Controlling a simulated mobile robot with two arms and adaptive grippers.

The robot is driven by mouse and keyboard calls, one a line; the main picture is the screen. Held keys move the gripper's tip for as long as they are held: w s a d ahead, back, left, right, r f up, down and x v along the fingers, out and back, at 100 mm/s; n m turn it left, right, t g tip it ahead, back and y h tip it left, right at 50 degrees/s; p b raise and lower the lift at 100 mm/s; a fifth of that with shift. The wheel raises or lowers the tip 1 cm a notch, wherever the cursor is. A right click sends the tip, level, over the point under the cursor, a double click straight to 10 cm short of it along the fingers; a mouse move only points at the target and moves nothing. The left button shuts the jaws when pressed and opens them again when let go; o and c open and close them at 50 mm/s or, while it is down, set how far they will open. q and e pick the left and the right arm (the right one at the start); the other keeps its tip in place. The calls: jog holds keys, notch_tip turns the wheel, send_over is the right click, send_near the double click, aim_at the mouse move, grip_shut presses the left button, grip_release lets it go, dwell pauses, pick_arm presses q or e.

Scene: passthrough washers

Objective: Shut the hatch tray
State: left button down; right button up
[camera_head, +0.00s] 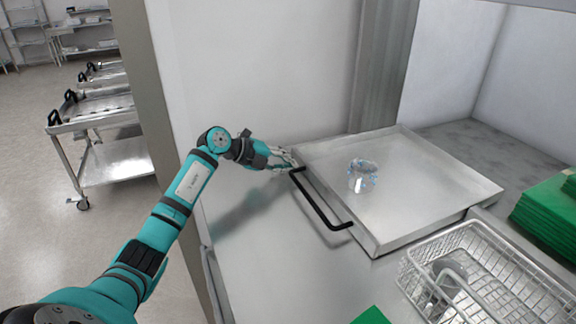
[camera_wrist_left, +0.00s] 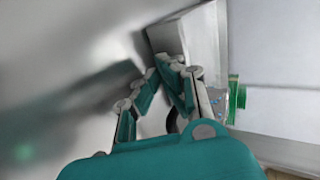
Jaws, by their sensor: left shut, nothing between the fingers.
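The hatch tray (camera_head: 425,195) is a shallow, square metal tray on the counter, with a black bar handle (camera_head: 325,208) along its left side. A clear glass beaker (camera_head: 362,177) stands upright on it. My left gripper (camera_head: 290,158) is shut and empty at the tray's far left corner, close to the upper end of the handle. In the left wrist view, the closed fingertips (camera_wrist_left: 168,62) are by a pale metal edge (camera_wrist_left: 200,38), which looks like part of the tray. I cannot tell whether they touch it. My right gripper is not in view.
A wire basket (camera_head: 480,240) with items inside stands at the right front of the tray. A stack of green items (camera_head: 548,215) lies at the far right. A wall panel edge (camera_head: 160,140) stands to the left. The counter left of the handle is clear.

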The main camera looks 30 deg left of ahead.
pick_arm(q)
jog(key=shift+w+d, duration=0.15)
jog(key=shift+w, duration=0.05)
dwell(0.3)
